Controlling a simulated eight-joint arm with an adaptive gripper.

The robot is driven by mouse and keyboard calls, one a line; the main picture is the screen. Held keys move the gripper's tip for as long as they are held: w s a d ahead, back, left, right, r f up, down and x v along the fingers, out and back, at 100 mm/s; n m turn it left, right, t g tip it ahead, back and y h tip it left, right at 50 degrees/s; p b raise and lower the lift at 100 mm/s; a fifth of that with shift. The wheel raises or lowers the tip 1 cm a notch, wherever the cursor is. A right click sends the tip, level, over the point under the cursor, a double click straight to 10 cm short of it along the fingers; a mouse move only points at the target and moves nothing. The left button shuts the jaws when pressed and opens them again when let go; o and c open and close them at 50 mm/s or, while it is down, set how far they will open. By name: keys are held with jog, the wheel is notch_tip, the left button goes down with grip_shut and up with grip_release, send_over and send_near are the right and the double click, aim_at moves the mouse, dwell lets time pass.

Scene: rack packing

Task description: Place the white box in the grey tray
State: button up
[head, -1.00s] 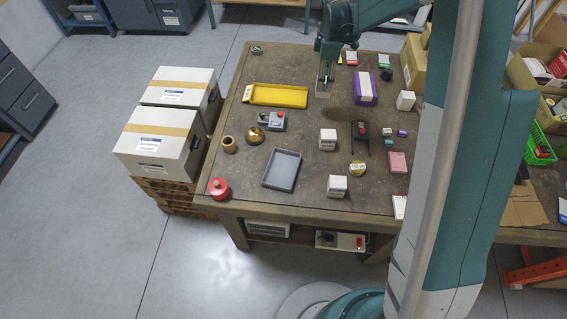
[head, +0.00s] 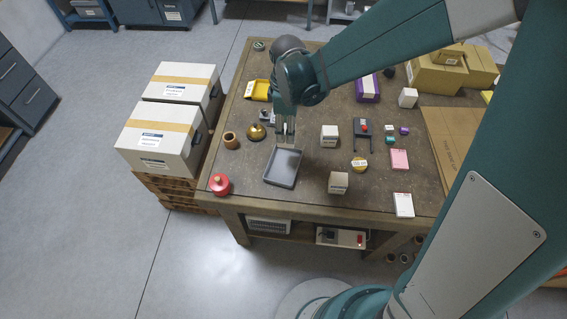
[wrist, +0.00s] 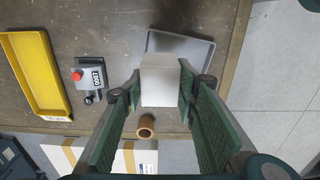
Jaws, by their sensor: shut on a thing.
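My gripper (head: 286,135) is shut on a pale white box, which shows between the two green-lined fingers in the wrist view (wrist: 160,80). In the head view the gripper hangs at the far edge of the grey tray (head: 285,168), with the held box small and partly hidden by the fingers. The grey tray is shallow and looks empty in the parts that show. In the wrist view the tray (wrist: 194,48) lies beyond the box, which hides part of it. The box appears held above the table, apart from the tray.
A brass dome (head: 256,131), a wooden cup (head: 231,140) and a red pot (head: 219,184) stand left of the tray. The yellow tray (wrist: 28,75) and red-button box (wrist: 88,75) are nearby.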

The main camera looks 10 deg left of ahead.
jog(key=s, duration=0.4)
jog(key=shift+a, duration=0.25)
jog(key=shift+f, duration=0.15)
send_over(284, 167)
jog(key=shift+f+b, duration=0.4)
jog(key=shift+f, duration=2.45)
jog(key=shift+f, duration=0.1)
jog(key=shift+f+b, duration=0.3)
jog(key=shift+f, duration=1.7)
jog(key=shift+f, duration=0.15)
jog(key=o, duration=1.1)
jog(key=shift+c, duration=0.2)
